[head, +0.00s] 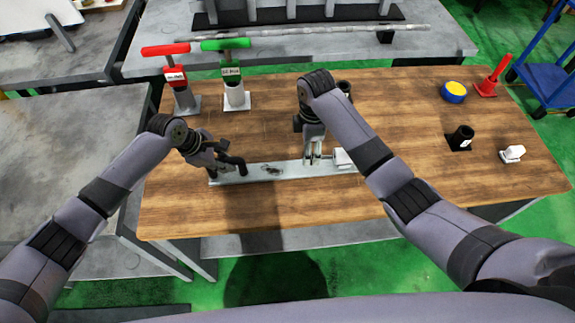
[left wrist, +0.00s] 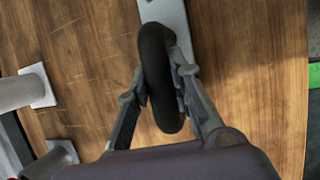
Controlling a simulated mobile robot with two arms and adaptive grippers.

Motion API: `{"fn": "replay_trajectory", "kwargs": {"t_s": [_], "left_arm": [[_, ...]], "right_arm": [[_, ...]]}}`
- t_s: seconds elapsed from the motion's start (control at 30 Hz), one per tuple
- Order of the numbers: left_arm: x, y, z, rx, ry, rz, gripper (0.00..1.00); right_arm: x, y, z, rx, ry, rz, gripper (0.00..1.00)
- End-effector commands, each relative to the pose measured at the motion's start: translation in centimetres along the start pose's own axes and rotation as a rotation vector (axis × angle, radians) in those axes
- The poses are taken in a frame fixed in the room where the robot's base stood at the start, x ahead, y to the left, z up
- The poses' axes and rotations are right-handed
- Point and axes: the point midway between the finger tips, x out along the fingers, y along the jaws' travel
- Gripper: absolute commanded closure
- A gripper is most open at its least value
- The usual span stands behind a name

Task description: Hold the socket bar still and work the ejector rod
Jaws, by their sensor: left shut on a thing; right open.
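The socket bar (head: 255,171) is a long pale grey bar lying flat on the wooden table. A black curved handle (head: 238,163) rises from its left end. My left gripper (head: 222,164) is shut on this handle; the left wrist view shows the black handle (left wrist: 155,70) between the two fingers (left wrist: 158,88), with the grey bar (left wrist: 165,12) beyond. My right gripper (head: 313,158) is open and points down over the right part of the bar, beside a white block (head: 343,158). My right arm hides part of that end. I cannot clearly make out the ejector rod.
Red (head: 177,75) and green (head: 233,72) T-handled tools stand at the back left. The table's front strip is clear.

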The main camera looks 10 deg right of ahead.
Motion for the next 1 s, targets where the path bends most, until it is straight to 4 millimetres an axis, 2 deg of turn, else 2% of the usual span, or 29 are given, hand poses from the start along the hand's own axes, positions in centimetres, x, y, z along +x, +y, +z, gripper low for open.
{"fn": "replay_trajectory", "kwargs": {"t_s": [0.2, 0.4, 0.8, 1.0], "left_arm": [[-0.1, 0.1, -0.1, -0.002, 0.001, 0.003, 1.00], [-0.1, 0.1, -0.1, -0.002, 0.001, 0.003, 1.00], [-0.1, 0.1, -0.1, -0.002, 0.001, 0.003, 1.00], [-0.1, 0.1, -0.1, -0.001, 0.002, 0.003, 1.00]], "right_arm": [[3.1, 0.0, 0.0, 0.000, -0.001, -0.001, 0.50], [4.8, 0.0, 0.0, 0.000, 0.000, 0.000, 0.50], [5.4, 0.0, 0.0, 0.000, 0.000, 0.002, 0.50], [5.3, 0.0, 0.0, 0.000, 0.000, 0.002, 0.63]]}}
